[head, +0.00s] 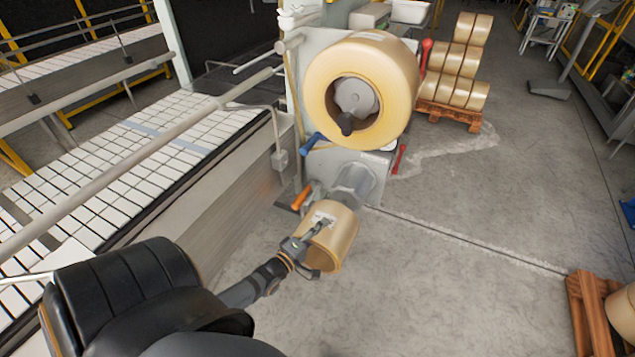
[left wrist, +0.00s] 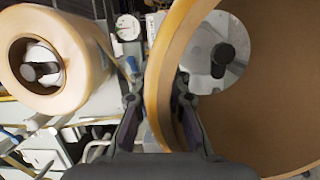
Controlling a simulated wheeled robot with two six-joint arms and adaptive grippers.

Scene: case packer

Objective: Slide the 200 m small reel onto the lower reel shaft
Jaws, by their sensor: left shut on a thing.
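The small tan reel (head: 341,222), with a white label, is in my left gripper (head: 317,246), whose fingers are shut on its wall at the near end. In the left wrist view, the reel's wall (left wrist: 163,62) passes between my fingertips (left wrist: 157,97). The lower reel shaft (head: 352,184), a grey cylinder, is just behind the reel in the head view. Its round end with a dark knob (left wrist: 222,55) shows through the reel's bore, towards the bore's left side. I cannot tell whether the shaft tip is inside the bore. My right gripper is not in view.
A large tan reel (head: 392,70) sits on the upper shaft (head: 355,97) above. A blue handle (head: 312,141) and an orange handle (head: 301,197) stick out left of the shafts. The tiled conveyor (head: 120,160) is at the left. Floor at the right is clear up to a pallet (head: 587,310).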

